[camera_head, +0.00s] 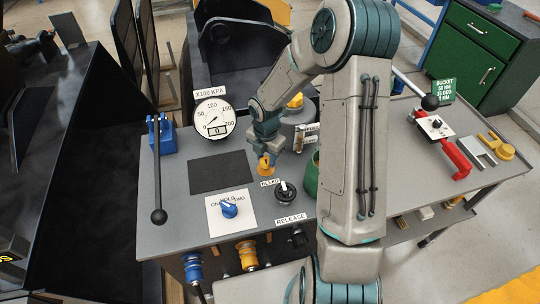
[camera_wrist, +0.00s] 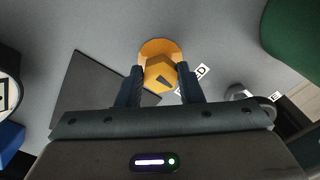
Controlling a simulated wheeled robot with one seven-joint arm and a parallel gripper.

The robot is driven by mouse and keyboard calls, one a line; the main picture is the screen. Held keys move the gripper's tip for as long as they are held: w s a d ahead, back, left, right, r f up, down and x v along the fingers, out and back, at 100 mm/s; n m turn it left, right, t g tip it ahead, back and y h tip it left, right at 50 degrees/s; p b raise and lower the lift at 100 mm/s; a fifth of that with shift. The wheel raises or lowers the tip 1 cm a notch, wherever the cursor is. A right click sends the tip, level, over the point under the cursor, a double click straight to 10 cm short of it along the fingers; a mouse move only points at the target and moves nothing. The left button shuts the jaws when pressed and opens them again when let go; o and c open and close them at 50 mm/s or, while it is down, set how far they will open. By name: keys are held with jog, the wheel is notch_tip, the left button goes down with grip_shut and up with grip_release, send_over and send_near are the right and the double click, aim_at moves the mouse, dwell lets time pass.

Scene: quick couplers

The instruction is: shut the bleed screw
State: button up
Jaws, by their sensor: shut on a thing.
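The bleed screw is a yellow-orange knob behind the BLEED label (camera_head: 270,182) on the grey bench top. In the wrist view the screw (camera_wrist: 159,72) sits between the two dark fingers of my gripper (camera_wrist: 160,84), with a round orange base behind a faceted head that bears a dark mark. My gripper (camera_head: 265,160) comes down on it from above and is shut on its head. How far the screw is turned cannot be told.
A black release knob (camera_head: 286,192) stands close at the front right. A blue selector (camera_head: 229,210) is on a white plate at the front left. A dark mat (camera_head: 221,174) lies left. A round gauge (camera_head: 212,118) reads 0 on its display. A green cylinder (camera_head: 311,176) stands right.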

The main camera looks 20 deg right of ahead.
jog(key=m, duration=0.2)
jog(key=m+b, duration=0.1)
jog(key=m, duration=0.1)
jog(key=shift+s+a+f+m, duration=0.15)
jog(key=shift+s+m, duration=0.05)
jog(key=shift+m, duration=0.2)
jog(key=m+b, duration=0.1)
jog(key=m, duration=0.3)
jog(key=shift+a+b, duration=0.1)
jog(key=shift+b, duration=0.25)
jog(key=m+b, duration=0.2)
jog(key=m, duration=0.3)
jog(key=m+b, duration=0.1)
jog(key=m, duration=0.3)
jog(key=shift+m+b, duration=0.3)
jog(key=shift+b, duration=0.05)
jog(key=m+b, duration=0.1)
jog(key=m, duration=0.3)
jog(key=m+b, duration=0.1)
jog(key=m, duration=0.4)
jog(key=shift+w, duration=0.1)
jog(key=m, duration=0.4)
jog(key=shift+r, duration=0.25)
jog(key=shift+w+m, duration=0.1)
jog(key=shift+m, duration=1.7)
